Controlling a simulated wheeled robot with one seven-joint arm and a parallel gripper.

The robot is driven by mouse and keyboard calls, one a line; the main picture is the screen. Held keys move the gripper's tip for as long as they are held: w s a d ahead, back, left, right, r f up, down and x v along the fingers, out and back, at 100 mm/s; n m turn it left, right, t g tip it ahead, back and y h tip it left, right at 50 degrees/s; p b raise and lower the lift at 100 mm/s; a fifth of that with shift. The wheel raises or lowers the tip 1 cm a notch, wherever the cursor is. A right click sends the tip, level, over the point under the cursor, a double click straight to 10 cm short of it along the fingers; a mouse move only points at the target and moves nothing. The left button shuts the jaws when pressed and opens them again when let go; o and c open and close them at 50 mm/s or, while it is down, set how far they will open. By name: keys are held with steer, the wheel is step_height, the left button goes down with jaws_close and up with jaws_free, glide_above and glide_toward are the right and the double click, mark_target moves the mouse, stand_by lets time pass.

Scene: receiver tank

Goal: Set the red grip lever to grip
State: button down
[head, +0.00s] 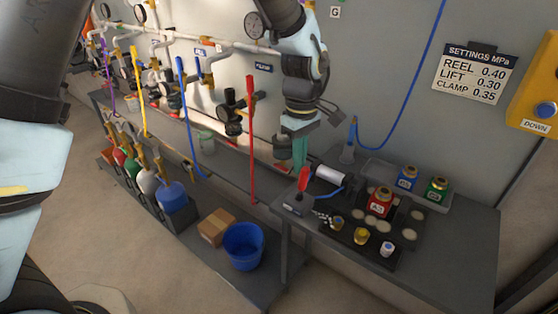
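The red grip lever (304,181) stands up from a small dark block with a pale label (293,209) at the left front corner of the right-hand bench. The lever leans slightly, and the label is too small to read. My gripper (299,163) points down from above, its teal fingers ending just above or behind the lever's red top in the picture. I cannot tell whether they touch it. The fingers overlap from this side, so their opening does not show. I see nothing held between them.
A white cylinder (329,174), a dark tray (358,236) with small fittings, and red, blue and green canisters (380,201) stand to the right. A tall red handle (251,140) rises to the left. A blue bucket (243,246) sits on the low shelf. The bench's right front is clear.

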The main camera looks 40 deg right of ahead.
steer(key=shift+s+d, duration=0.15)
steer(key=shift+s, duration=0.45)
steer(key=shift+s+d, duration=0.15)
steer(key=shift+s, duration=0.45)
steer(key=shift+s+f, duration=0.1)
steer(key=shift+s, duration=0.2)
step_height(320, 180, up, 12)
steer(key=w, duration=0.2)
steer(key=shift+w+d+f+b, duration=0.25)
steer(key=shift+w+b, duration=0.1)
steer(key=shift+b, duration=0.1)
